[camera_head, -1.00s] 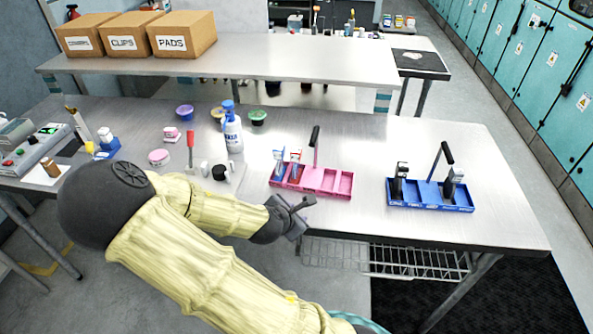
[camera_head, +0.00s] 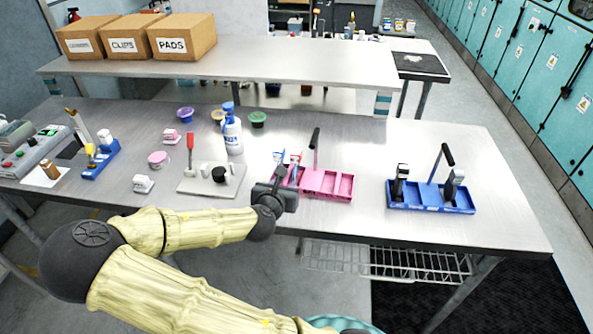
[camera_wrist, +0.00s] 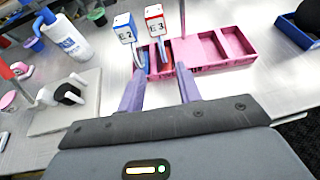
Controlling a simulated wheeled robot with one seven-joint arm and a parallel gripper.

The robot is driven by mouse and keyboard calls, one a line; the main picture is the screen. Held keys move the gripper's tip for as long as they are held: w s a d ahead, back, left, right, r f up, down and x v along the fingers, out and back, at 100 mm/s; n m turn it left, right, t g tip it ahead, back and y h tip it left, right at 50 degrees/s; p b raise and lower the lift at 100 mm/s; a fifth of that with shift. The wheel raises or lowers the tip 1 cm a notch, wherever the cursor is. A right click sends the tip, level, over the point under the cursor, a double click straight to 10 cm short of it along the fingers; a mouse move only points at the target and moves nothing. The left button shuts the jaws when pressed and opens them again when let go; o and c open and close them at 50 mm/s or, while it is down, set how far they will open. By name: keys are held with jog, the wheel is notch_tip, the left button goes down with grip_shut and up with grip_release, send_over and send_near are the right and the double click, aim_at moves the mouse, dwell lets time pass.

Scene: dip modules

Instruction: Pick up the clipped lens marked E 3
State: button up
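The clipped lens marked E 3 (camera_wrist: 155,22) is a red-and-white block on a clip, standing upright in the left part of the pink tray (camera_wrist: 238,44). The lens marked E 2 (camera_wrist: 125,30), blue and white, stands just left of it. In the head view the pink tray (camera_head: 330,186) sits near the table's front edge, and the E 3 lens (camera_head: 295,158) shows small above my gripper. My gripper (camera_wrist: 160,95) is open and empty, its two fingers pointing toward the lenses, short of them. In the head view my gripper (camera_head: 283,180) hides the tray's left end.
A blue tray (camera_head: 430,196) with dark clipped pieces stands to the right. A white-and-blue bottle (camera_head: 232,135) stands behind left. A grey board (camera_head: 212,181) with a red-handled tool and black knob lies left of the tray.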

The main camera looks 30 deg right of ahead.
aim_at(297, 167)
jog(key=p+x, duration=0.1)
jog(key=x, duration=0.8)
jog(key=shift+p+x, duration=0.65)
jog(key=shift+x, duration=1.95)
jog(key=shift+s, duration=0.1)
grip_shut()
